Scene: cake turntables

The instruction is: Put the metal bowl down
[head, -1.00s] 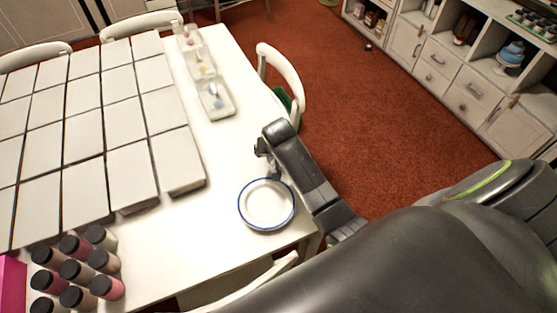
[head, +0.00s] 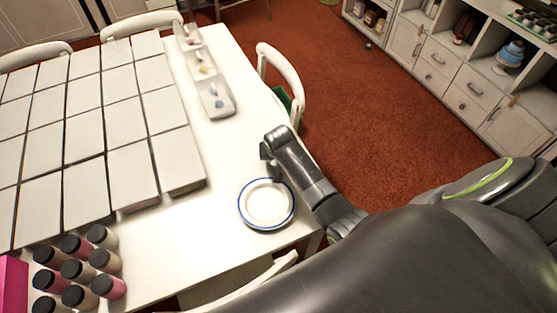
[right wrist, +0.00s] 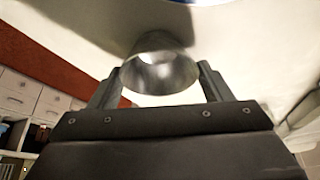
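The metal bowl (right wrist: 160,66) shows in the right wrist view between the two fingers of my right gripper (right wrist: 160,80). The fingers lie against its sides, and it appears held. A pale table surface is behind it, with a dark shadow near the bowl; whether it touches the table I cannot tell. In the head view my right gripper (head: 271,160) is over the table's right edge, just above the blue-rimmed plate (head: 266,225) in the picture. The bowl cannot be made out there. My left gripper is out of view.
The white table (head: 200,240) holds rows of pale boxes (head: 130,165), several black-capped bottles (head: 75,270) and a tray with compartments (head: 216,100). A white chair (head: 283,65) stands at the right edge. The tabletop between the boxes and the plate is clear.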

